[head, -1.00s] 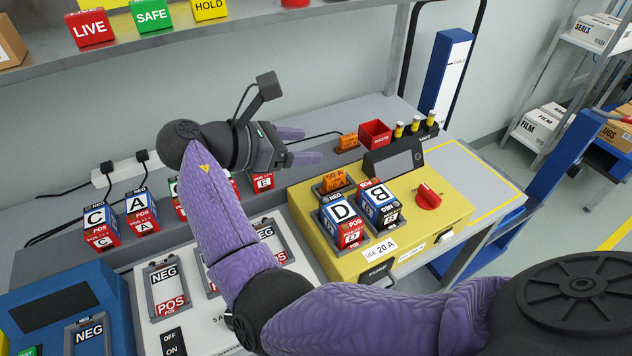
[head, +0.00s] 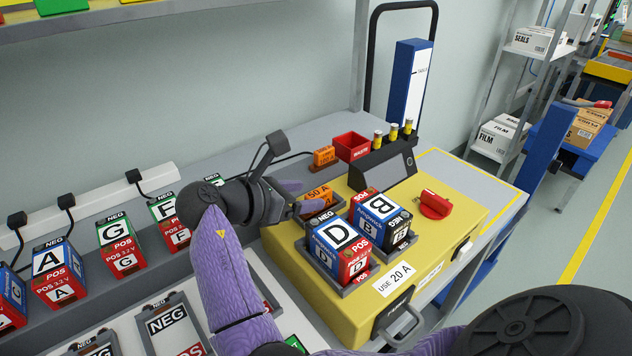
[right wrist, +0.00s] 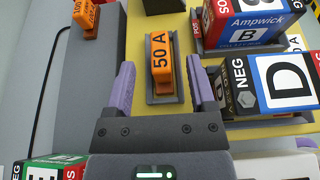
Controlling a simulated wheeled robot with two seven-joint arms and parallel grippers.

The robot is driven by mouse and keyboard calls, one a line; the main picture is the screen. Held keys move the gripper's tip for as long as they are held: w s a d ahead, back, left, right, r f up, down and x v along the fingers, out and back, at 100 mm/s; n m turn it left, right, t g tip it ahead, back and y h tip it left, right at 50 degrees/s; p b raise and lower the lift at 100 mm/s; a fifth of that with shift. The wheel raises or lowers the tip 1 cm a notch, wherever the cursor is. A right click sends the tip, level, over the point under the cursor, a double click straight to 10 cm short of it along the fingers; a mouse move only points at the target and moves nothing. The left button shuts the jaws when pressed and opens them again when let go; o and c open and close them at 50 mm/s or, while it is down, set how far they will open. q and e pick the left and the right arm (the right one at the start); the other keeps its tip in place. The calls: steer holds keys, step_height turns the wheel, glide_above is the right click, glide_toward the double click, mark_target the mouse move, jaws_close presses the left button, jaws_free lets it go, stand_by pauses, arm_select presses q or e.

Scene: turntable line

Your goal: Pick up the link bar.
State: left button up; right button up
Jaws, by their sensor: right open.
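An orange block marked 50 A (head: 318,193), which looks like the link bar, sits in a grey holder on the yellow box (head: 447,205). It also shows in the right wrist view (right wrist: 161,55), upright in its holder. My right gripper (head: 306,196) is at the block in the head view, partly hiding it. In the right wrist view the gripper (right wrist: 160,64) is open, with one purple finger on each side of the block and a gap at each side. My left gripper is not in view.
Battery D (head: 340,245) and battery B (head: 382,217) stand in holders close beside the block. Another orange block (head: 324,156) lies behind, near a red bin (head: 352,146). A red knob (head: 434,204) is on the box's right. Several batteries line the left.

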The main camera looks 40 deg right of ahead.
mark_target(311, 195)
steer(key=x, duration=0.3)
steer(key=shift+b, duration=0.3)
steer(key=shift+r, duration=0.1)
jaws_close()
